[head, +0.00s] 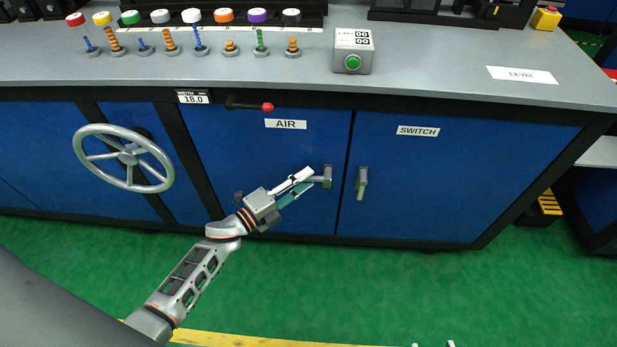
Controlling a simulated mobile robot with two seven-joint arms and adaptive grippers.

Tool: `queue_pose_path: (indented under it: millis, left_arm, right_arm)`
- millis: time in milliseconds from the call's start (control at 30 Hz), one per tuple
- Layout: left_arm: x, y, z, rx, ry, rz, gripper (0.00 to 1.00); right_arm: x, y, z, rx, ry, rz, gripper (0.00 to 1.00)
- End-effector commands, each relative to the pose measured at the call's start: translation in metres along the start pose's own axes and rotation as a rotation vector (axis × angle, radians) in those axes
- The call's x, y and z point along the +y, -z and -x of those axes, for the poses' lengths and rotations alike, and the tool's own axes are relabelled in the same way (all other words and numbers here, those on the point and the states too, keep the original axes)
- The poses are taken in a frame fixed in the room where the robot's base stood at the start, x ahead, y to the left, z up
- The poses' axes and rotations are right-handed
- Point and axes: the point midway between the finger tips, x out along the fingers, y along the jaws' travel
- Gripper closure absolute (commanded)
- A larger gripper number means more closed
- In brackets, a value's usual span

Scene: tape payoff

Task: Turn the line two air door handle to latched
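The AIR door (270,150) is a blue cabinet door with a white AIR label. Its handle (327,177) is a grey-green lever near the door's right edge, lying roughly horizontal with its free end to the left. My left gripper (312,178) reaches it from the lower left. One white and one teal finger stand apart, with the lever's free end between them; gaps seem to show, but contact is hard to judge. Two pale tips at the bottom edge appear to be my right gripper (432,345), spread apart, far from the handle; the rest is out of view.
The SWITCH door (455,180) beside it has a handle (362,182) hanging down. A handwheel (128,158) and a red-knobbed lever (266,107) are on the cabinet front. The grey counter (420,72) overhangs above; green floor (330,285) lies open in front.

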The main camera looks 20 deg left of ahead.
Motion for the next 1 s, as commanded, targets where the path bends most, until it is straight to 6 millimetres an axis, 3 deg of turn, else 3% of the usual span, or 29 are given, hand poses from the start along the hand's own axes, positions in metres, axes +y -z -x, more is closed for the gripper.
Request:
queue_pose_path:
  millis: [200,467,567,600,1000]
  left_arm:
    - [0.001,0.000,-0.015,0.000,-0.001,0.002,0.72]
    - [0.001,0.000,-0.016,0.000,-0.001,0.002,0.72]
    - [0.001,0.000,-0.016,0.000,-0.001,0.002,0.98]
    - [0.001,0.000,-0.016,0.000,-0.001,0.002,1.00]
    - [0.007,-0.003,-0.009,-0.002,0.012,0.021,1.00]
  right_arm:
    - [-0.003,0.007,0.000,0.016,0.004,-0.009,0.60]
    - [-0.003,0.009,0.000,0.021,0.005,-0.011,0.60]
    - [-0.003,0.008,0.000,0.018,0.005,-0.011,0.60]
    - [-0.003,0.008,0.000,0.017,0.005,-0.010,0.60]
    - [-0.007,-0.005,-0.002,-0.002,0.011,-0.021,0.60]
